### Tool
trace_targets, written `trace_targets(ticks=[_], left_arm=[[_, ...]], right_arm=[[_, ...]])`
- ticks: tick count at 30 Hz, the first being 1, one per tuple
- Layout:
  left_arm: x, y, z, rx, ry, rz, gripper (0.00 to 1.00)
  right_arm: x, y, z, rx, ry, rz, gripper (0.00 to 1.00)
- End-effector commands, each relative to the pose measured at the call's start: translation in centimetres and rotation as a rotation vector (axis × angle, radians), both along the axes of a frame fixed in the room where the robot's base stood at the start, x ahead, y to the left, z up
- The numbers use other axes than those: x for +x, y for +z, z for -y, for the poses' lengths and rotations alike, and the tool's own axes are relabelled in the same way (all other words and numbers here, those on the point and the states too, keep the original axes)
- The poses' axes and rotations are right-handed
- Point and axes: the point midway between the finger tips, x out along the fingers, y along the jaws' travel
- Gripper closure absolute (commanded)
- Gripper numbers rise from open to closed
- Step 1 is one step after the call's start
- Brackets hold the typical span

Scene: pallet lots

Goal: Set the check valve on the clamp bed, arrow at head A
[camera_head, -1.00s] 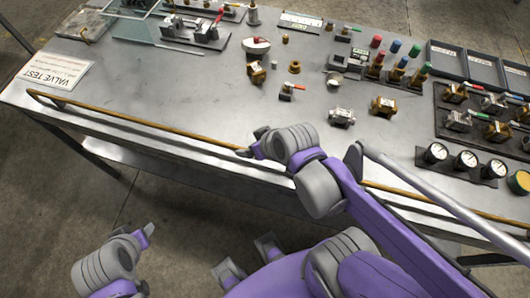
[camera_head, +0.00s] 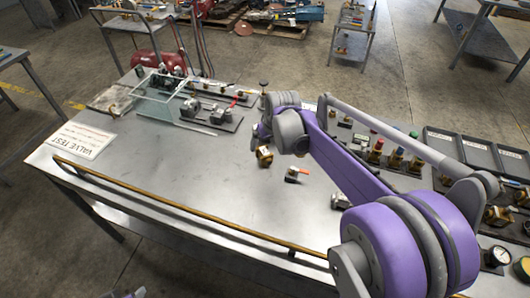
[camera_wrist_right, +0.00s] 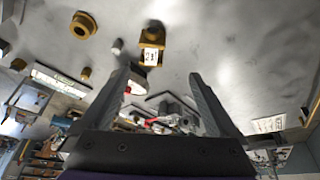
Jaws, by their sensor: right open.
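A brass valve body (camera_head: 264,156) lies on the steel bench just below my right gripper (camera_head: 262,129) in the head view. In the right wrist view a brass body with a white marked label (camera_wrist_right: 151,45) lies beyond the fingers; I cannot tell whether it is the check valve or read an arrow. My right gripper (camera_wrist_right: 163,88) is open, with nothing between its fingers. The clamp bed (camera_head: 210,115), a dark plate with grey clamp blocks and a red handle, stands at the back of the bench. Only a tip of my left gripper (camera_head: 137,293) shows at the bottom edge.
A clear guard (camera_head: 160,108) stands left of the clamp bed. A brown rail (camera_head: 180,207) runs along the front edge. The bench's left middle is clear.

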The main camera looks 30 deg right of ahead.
Motion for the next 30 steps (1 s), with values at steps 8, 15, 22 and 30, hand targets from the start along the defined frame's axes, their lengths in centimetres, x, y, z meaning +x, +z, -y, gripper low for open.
trace_targets(ticks=[8, 15, 22, 30], left_arm=[[0.1, 0.3, 0.0, 0.000, 0.000, 0.003, 0.50], [0.0, 0.1, 0.0, 0.000, 0.000, 0.001, 0.50], [0.1, 0.3, 0.0, 0.000, 0.000, 0.002, 0.50], [0.2, 0.5, 0.0, 0.000, 0.000, 0.004, 0.50]], right_arm=[[2.5, -1.8, 1.6, 0.003, -0.003, -0.004, 0.05], [3.6, -4.9, 1.7, 0.003, -0.004, -0.003, 0.05], [4.0, -6.9, 1.8, 0.003, -0.004, -0.002, 0.05], [4.8, -10.2, 2.0, 0.003, -0.004, -0.002, 0.05]])
